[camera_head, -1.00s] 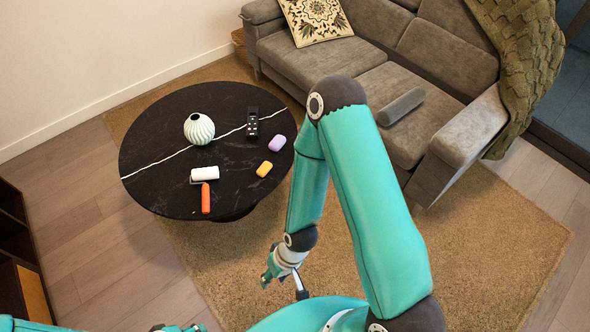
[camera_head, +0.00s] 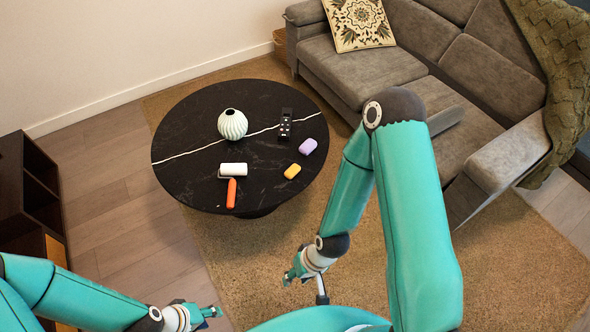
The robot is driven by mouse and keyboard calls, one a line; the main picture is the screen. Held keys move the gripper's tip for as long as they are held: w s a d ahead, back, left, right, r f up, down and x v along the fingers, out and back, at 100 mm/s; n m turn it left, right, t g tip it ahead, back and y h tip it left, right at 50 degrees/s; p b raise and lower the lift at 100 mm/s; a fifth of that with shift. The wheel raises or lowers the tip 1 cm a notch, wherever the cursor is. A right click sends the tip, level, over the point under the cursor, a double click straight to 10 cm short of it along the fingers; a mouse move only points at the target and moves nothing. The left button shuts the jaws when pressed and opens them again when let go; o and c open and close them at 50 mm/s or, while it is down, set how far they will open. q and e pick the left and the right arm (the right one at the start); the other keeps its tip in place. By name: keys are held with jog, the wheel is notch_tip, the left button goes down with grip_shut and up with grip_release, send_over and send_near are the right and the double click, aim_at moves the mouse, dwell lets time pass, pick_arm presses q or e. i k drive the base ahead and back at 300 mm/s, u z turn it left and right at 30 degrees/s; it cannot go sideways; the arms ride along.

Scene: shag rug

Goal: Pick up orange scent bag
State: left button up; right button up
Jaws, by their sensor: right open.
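The orange scent bag (camera_head: 292,171) is a small yellow-orange rounded item. It lies near the right front edge of the round black table (camera_head: 195,184). My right gripper (camera_head: 288,279) is in front of the table, over the rug side, open and empty, well apart from the bag. My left gripper (camera_head: 215,312) is low at the bottom of the picture, far from the bag; its fingers are too small to tell whether they are open.
A purple bag (camera_head: 308,146), a dark remote (camera_head: 285,125), a white ribbed vase (camera_head: 232,124) and a white roller with an orange handle (camera_head: 232,171) share the table. A grey sofa (camera_head: 360,75) stands behind right. A dark cabinet (camera_head: 28,185) stands left.

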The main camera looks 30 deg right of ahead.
aim_at(294, 168)
jog(key=z, duration=0.3)
jog(key=i, duration=0.95)
jog(key=u, duration=0.35)
